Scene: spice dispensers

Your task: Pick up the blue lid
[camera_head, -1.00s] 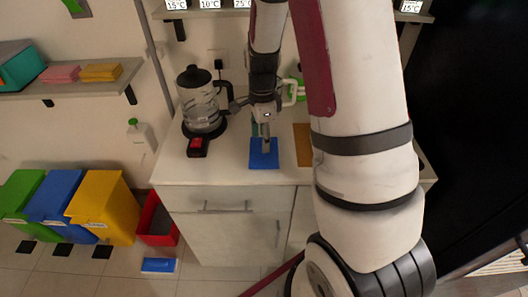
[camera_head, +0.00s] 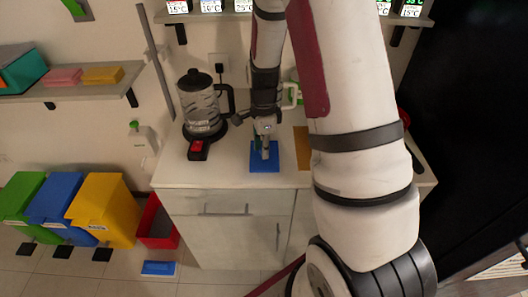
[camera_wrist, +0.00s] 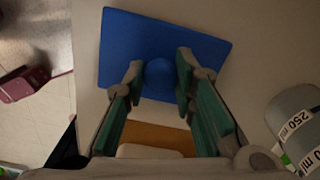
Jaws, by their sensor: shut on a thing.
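The blue lid is a flat blue square with a round knob in its middle. It shows on the white counter in the head view (camera_head: 256,166) and fills the upper middle of the wrist view (camera_wrist: 205,48). My gripper (camera_head: 265,154) points down over the lid. In the wrist view, my gripper's two green-padded fingers (camera_wrist: 160,78) stand on either side of the knob and are closed on it. The lid looks flat and level, at or very near the counter top; any gap beneath it cannot be made out.
A glass kettle (camera_head: 201,108) stands left of the lid. A brown board (camera_head: 302,147) lies right of it. Grey cups (camera_wrist: 297,108) marked in ml show at the wrist view's right. Bins (camera_head: 103,208) and a blue object (camera_head: 158,268) are on the floor.

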